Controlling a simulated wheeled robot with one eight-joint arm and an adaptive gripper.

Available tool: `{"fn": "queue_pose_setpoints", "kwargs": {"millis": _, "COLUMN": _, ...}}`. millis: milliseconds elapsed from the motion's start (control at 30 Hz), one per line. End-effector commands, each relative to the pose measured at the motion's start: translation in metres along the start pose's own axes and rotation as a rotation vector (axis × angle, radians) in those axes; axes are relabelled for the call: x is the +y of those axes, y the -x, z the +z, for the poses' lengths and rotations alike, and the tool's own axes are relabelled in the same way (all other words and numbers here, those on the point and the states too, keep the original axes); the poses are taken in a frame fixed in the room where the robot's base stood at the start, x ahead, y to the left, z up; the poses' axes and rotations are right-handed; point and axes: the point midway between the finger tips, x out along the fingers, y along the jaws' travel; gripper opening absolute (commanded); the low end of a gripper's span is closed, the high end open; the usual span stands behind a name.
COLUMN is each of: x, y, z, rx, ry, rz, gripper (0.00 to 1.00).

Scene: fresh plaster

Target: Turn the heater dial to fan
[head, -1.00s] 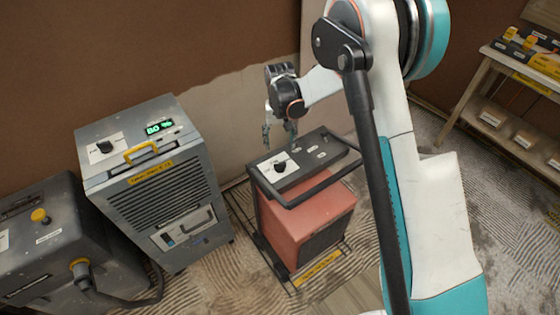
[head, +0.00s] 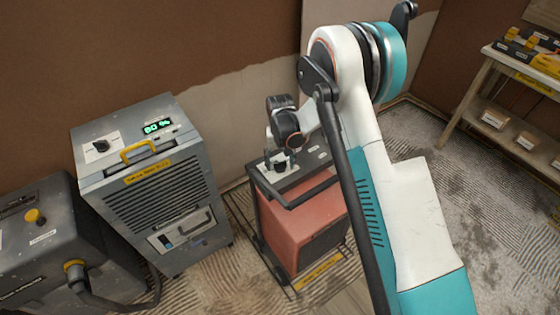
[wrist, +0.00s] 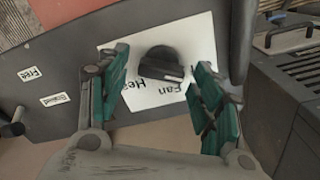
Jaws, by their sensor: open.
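The heater (head: 305,222) is a red box with a dark top panel and a black tube frame, in the middle of the head view. Its black dial (wrist: 162,63) sits on a white label plate (wrist: 140,95) in the wrist view, where the words "Fan" and "Hea" show, the second partly hidden. In the head view the dial (head: 280,167) is partly covered. My gripper (wrist: 160,100) is open, with its green-padded fingers on either side of the dial and apart from it. In the head view my gripper (head: 281,160) is right above the dial.
A grey dehumidifier (head: 165,190) with a green display and its own dial stands left of the heater. A dark machine with a hose (head: 50,240) is at far left. A wooden shelf (head: 500,100) stands at right. The heater's tube handle (head: 310,195) runs close to the panel.

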Motion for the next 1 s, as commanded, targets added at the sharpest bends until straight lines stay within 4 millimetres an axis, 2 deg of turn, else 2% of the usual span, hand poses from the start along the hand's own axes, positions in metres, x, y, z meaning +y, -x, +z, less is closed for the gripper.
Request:
{"fn": "queue_pose_setpoints", "kwargs": {"millis": 33, "x": 0.0, "y": 0.0001, "z": 0.0, "rx": 0.0, "ry": 0.0, "rz": 0.0, "gripper": 0.6}}
{"fn": "queue_pose_setpoints", "kwargs": {"millis": 67, "x": 0.0, "y": 0.0001, "z": 0.0, "rx": 0.0, "ry": 0.0, "rz": 0.0, "gripper": 0.55}}
{"fn": "queue_pose_setpoints", "kwargs": {"millis": 233, "x": 0.0, "y": 0.0002, "z": 0.0, "rx": 0.0, "ry": 0.0, "rz": 0.0, "gripper": 0.17}}
{"fn": "queue_pose_setpoints", "kwargs": {"millis": 667, "x": 0.0003, "y": -0.0005, "z": -0.0001, "rx": 0.0, "ry": -0.05, "rz": 0.0, "gripper": 0.16}}
{"fn": "queue_pose_setpoints", "kwargs": {"millis": 1000, "x": 0.0016, "y": -0.0015, "z": 0.0003, "rx": 0.0, "ry": -0.288, "rz": 0.0, "gripper": 0.16}}
